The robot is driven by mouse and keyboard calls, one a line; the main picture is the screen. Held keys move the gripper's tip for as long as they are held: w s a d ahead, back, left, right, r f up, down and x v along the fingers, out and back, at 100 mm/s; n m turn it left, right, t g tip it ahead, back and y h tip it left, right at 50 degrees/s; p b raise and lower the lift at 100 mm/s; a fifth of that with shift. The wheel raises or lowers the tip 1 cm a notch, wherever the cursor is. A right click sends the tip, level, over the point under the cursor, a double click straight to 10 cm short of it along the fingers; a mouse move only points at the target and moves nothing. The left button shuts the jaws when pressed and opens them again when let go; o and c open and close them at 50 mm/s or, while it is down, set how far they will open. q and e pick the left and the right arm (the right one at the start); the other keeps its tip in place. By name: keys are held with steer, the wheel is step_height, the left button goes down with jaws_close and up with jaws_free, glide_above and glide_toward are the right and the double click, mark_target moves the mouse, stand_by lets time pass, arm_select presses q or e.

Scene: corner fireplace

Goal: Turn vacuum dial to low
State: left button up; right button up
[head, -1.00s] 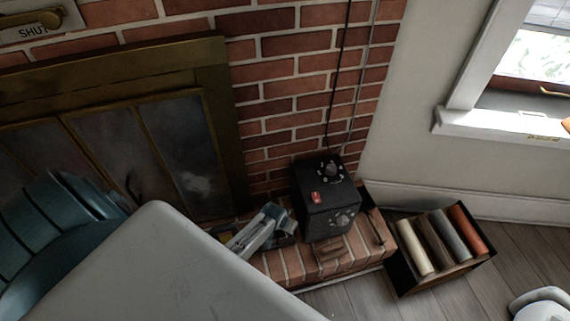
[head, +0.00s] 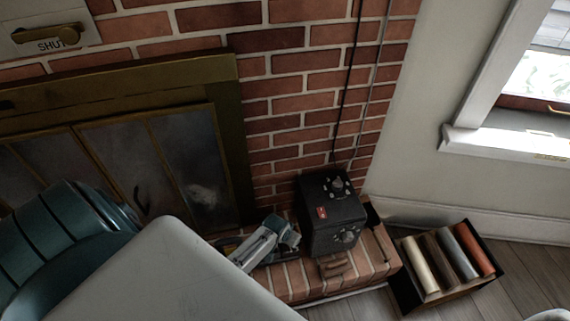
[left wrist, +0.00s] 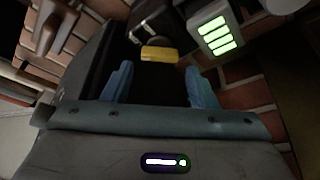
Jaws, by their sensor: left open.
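A black box (head: 333,231) stands on the brick hearth in the head view. It has a dark knob (head: 337,184) ringed with pale dots on top, a red switch (head: 321,212) and a round dial (head: 346,236) on its front. No label on it is readable. My left gripper (head: 284,232) appears just left of the box, partly hidden behind my pale arm link. In the left wrist view its blue fingers (left wrist: 160,86) are apart, with a dark surface between them and a yellow piece (left wrist: 160,54) just beyond. I see no contact. My right gripper is not visible.
A panel with green lit bars (left wrist: 217,36) shows in the left wrist view. A crate (head: 405,279) of coloured rolls sits on the floor right of the hearth (head: 300,285). Cords hang down the brick wall behind the box. Glass fireplace doors (head: 120,165) stand at left.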

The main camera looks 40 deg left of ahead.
arm_select(q)
steer(key=p+v, duration=0.1)
steer(key=v, duration=0.6)
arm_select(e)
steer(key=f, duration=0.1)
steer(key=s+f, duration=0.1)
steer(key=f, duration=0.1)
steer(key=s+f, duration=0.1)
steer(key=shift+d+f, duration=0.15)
arm_select(q)
steer(key=shift+s, duration=0.1)
steer(key=s+f+g+p, duration=0.1)
steer(key=s+f, duration=0.4)
steer(key=s, duration=0.5)
steer(key=s+f+m+g+p, duration=0.1)
steer(key=s+f+p, duration=0.1)
steer(key=s+f, duration=0.4)
steer(key=s+f+g+p, duration=0.1)
steer(key=s+f, duration=0.5)
steer(key=s, duration=0.9)
steer(key=shift+d+p, duration=0.35)
steer(key=shift+p, duration=0.3)
steer(key=shift+s, duration=0.1)
steer(key=shift+c, duration=0.4)
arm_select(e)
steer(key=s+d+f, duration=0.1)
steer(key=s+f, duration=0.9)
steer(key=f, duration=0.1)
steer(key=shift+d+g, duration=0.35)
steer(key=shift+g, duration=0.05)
